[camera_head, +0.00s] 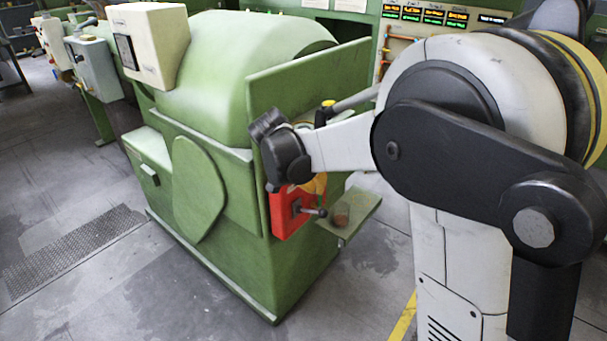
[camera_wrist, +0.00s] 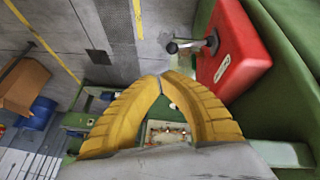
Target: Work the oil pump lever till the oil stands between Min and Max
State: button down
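A red box (camera_head: 284,214) is fixed to the end of the green machine. A short metal lever with a dark knob (camera_head: 319,212) sticks out from it. The wrist view shows the red box (camera_wrist: 232,55) at the upper right and the lever (camera_wrist: 192,45) pointing left from it. My gripper (camera_wrist: 161,77) has yellow curved fingers whose tips meet, with nothing seen between them. It is beside the lever, apart from it in the wrist view. In the head view my wrist partly hides the gripper (camera_head: 318,186), just above the lever. No Min or Max marks are readable.
A green upright plate (camera_head: 300,85) stands close to my wrist. A cardboard box (camera_wrist: 22,85) and blue drum (camera_wrist: 40,112) stand far off. Floor is clear at left.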

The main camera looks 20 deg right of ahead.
jog(key=w+f+m+h, duration=0.1)
jog(key=w+f+m, duration=0.1)
jog(key=w+f, duration=0.15)
jog(key=b, duration=0.2)
send_over(312, 212)
jog(key=s+d, duration=0.2)
jog(key=d, duration=0.1)
jog(key=shift+g, duration=0.4)
jog(key=f, duration=0.8)
jog(key=shift+s+d+f, duration=0.1)
jog(key=shift+s+f, duration=0.05)
jog(key=shift+s, duration=0.05)
jog(key=shift+s, duration=0.1)
jog(key=shift+s+d+f+t, duration=0.2)
jog(key=shift+f+t, duration=0.2)
